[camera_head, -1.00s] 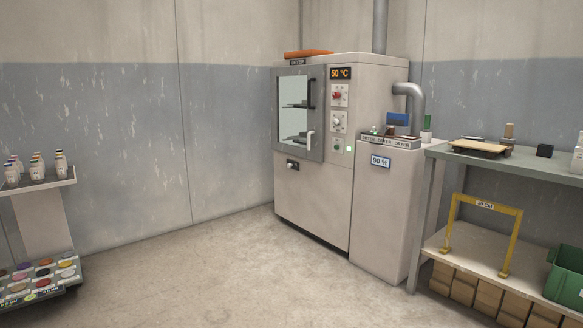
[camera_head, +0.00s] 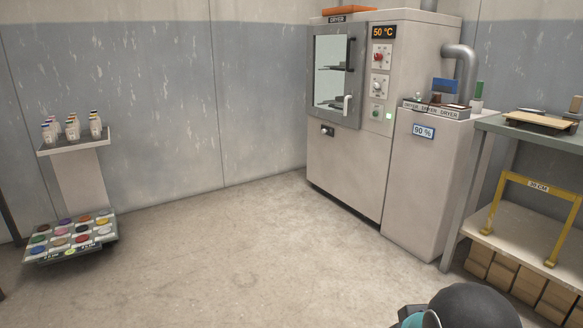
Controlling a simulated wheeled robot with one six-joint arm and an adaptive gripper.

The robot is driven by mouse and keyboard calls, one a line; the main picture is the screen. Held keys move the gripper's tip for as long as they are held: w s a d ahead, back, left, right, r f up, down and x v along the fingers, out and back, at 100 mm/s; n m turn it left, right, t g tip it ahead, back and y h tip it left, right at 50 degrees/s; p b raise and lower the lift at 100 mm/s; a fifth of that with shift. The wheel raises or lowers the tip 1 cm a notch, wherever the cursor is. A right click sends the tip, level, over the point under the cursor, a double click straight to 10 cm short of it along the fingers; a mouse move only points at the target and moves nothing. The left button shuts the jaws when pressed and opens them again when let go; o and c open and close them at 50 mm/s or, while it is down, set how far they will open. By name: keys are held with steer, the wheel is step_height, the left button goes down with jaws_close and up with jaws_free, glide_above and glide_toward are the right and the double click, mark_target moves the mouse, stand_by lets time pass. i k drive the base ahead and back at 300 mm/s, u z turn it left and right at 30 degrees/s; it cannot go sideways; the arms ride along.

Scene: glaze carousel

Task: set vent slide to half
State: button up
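The dryer (camera_head: 347,170) is a tall beige cabinet by the back wall, with a glazed door (camera_head: 338,75) that looks shut. Below the door, on the lower front, is a small dark fitting (camera_head: 328,131) with a light spot on it. It may be the vent slide, but it is too small to read its setting. A dark rounded part of my arm with a teal ring shows at the bottom edge, right of centre. My gripper is not in view.
The dryer shows a 50 °C display (camera_head: 383,32), and a side cabinet (camera_head: 425,185) reads 90 %. A workbench (camera_head: 540,131) with a yellow frame (camera_head: 491,216) stands at right. A bottle shelf (camera_head: 78,144) and colour tray (camera_head: 75,239) are at left. The floor between is clear.

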mark_target(329, 131)
steer(key=u, duration=0.7)
steer(key=i, duration=1.75)
steer(key=u, duration=0.45)
steer(key=i, duration=1.85)
steer(key=z, duration=0.95)
steer(key=i, duration=1.15)
steer(key=z, duration=0.45)
